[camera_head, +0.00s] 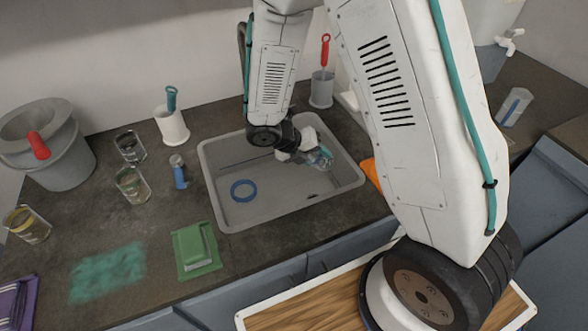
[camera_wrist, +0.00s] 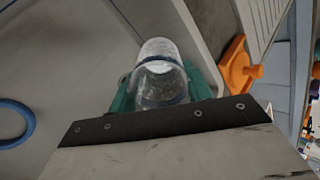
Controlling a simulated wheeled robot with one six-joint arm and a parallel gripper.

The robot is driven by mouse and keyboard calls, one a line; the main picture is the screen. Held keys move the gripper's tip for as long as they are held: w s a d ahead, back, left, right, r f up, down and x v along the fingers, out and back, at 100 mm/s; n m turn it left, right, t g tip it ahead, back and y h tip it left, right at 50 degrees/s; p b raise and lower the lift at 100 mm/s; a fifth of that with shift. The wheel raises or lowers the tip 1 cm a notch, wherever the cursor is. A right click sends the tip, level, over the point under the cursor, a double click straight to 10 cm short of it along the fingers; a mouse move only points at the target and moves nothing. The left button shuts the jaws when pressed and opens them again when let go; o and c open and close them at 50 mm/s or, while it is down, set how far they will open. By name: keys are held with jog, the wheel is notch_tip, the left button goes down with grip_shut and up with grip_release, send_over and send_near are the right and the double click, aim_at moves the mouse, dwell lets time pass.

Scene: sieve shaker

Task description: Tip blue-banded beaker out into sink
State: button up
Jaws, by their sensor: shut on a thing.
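My gripper (camera_head: 312,152) is over the right part of the grey sink (camera_head: 222,212), low and near or inside its rim. It is shut on a clear beaker (camera_head: 325,160), which also shows in the wrist view (camera_wrist: 160,76) between the teal finger pads. The beaker looks tilted over the basin, but its exact angle is hard to tell. The dark gripper body hides part of it.
Left of the sink stand several glass beakers, including one near a blue-and-grey bottle (camera_head: 180,171), and a grey bucket (camera_head: 62,160). An orange object (camera_head: 372,174) sits by the sink's right rim. A red-handled brush (camera_head: 325,55) stands behind.

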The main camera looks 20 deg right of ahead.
jog(key=shift+a+r+h+p, duration=0.15)
jog(key=shift+r+h, duration=0.15)
jog(key=shift+h, duration=0.6)
jog(key=shift+a+r+h+p, duration=0.15)
jog(key=shift+r+h, duration=0.1)
jog(key=shift+h, duration=0.65)
dwell(0.6)
jog(key=shift+a+r+h+p, duration=0.15)
jog(key=shift+h+p, duration=0.1)
jog(key=shift+h, duration=0.35)
jog(key=shift+r+h+p, duration=0.15)
jog(key=shift+h+p, duration=0.1)
jog(key=shift+h, duration=0.35)
dwell(0.6)
jog(key=shift+a+r+h, duration=0.2)
jog(key=shift+a+h, duration=0.5)
jog(key=shift+h, duration=0.2)
dwell(0.6)
jog(key=shift+a+r+h+p, duration=0.2)
jog(key=shift+h+p, duration=0.15)
jog(key=shift+h, duration=0.55)
dwell(0.6)
